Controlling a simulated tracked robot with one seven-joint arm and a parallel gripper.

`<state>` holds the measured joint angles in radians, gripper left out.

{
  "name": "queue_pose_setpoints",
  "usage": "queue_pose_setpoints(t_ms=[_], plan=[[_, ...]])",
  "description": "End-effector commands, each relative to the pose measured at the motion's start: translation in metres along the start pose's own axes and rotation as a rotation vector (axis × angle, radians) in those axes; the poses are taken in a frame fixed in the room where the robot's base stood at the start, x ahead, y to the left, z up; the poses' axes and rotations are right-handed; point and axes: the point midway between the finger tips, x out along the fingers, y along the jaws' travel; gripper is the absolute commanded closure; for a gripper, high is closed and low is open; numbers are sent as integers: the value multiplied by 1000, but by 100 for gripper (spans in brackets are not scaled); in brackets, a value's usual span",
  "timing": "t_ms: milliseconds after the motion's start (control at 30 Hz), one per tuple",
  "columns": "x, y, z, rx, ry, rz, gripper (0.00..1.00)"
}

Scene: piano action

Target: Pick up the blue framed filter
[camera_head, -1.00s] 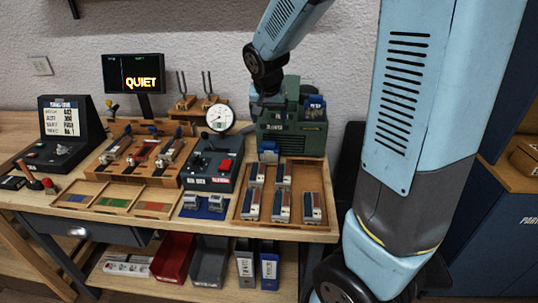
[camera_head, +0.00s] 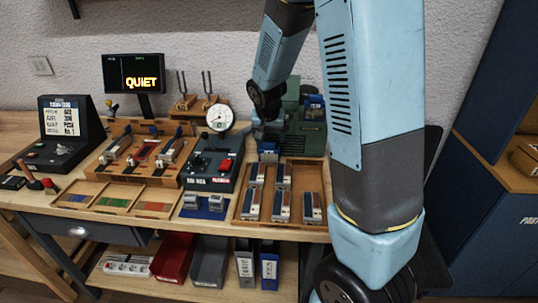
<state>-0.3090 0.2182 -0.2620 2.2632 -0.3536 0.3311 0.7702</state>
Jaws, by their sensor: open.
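No piece is clearly readable as the blue framed filter. A small dark-blue block with a pale label (camera_head: 314,107) sits at the upper right of the green machine (camera_head: 305,140). A lighter blue piece (camera_head: 268,149) shows at the machine's lower front left. My gripper (camera_head: 268,138) is open, pointing down in front of the machine's left side, just above the lighter blue piece. Its fingers are small and dark here, and I cannot tell whether they touch that piece. My arm hides part of the machine's left side.
A wooden tray (camera_head: 236,221) with several metal-and-wood pieces lies before the machine. A dark control box with a dial (camera_head: 218,118) stands to its left. Farther left are a wooden jig (camera_head: 118,170) and a lit screen (camera_head: 133,73). Binders stand on the lower shelf.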

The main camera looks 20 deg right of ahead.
Motion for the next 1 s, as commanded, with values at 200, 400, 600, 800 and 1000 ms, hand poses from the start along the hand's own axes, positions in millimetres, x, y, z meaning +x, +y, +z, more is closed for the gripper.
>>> queue_pose_setpoints(t_ms=[200, 400, 600, 800, 1000], plan=[[25, -2, -1, 0, -2, 2, 21], [32, -1, -2, 0, -1, 0, 21], [32, -1, -2, 1, 0, 0, 22], [32, -1, -2, 1, 0, 0, 41], [32, -1, -2, 1, 0, 0, 61]])
